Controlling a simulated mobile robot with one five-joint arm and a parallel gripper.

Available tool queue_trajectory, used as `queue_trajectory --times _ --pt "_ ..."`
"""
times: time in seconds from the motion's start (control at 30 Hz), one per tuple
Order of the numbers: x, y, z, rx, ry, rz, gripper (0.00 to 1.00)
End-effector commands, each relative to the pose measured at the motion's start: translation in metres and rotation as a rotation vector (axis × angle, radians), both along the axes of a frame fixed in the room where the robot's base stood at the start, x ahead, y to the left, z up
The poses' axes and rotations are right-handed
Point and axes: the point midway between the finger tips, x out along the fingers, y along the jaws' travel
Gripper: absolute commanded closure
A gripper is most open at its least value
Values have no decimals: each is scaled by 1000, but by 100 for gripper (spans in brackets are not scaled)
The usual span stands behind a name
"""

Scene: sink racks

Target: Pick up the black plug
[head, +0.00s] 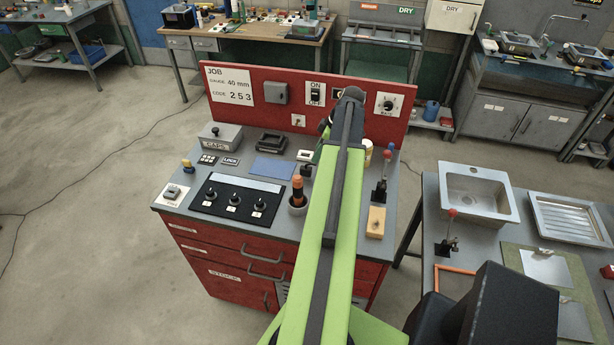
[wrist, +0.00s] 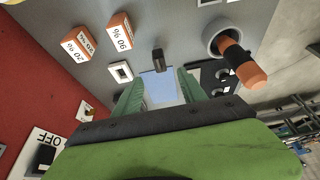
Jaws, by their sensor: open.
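The black plug (wrist: 158,60) is a small dark upright piece on the grey bench top in the wrist view. It stands just past my fingertips and about in line with the gap between them. It also shows in the head view (head: 306,171), left of my green arm. My gripper (wrist: 159,80) is open, with a green finger on each side and nothing between them but a view of the bench and a blue mat. In the head view my gripper is mostly hidden by my own arm.
A cup (head: 297,205) with an orange-handled tool stands close to the plug. Orange-and-white blocks (wrist: 118,32) and a small white switch plate (wrist: 121,72) are on its other side. The red back panel (head: 240,120) rises behind. A blue mat (head: 272,168) lies left of the plug.

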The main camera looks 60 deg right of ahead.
Motion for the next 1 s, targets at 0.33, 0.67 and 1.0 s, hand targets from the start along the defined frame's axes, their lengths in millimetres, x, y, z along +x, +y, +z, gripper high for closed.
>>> queue_trajectory --times 0.33,0.67,1.0 --pt "26 8 -70 0 0 0 51" --pt "36 10 -87 0 0 1 51" --pt "51 14 -115 0 1 0 51"
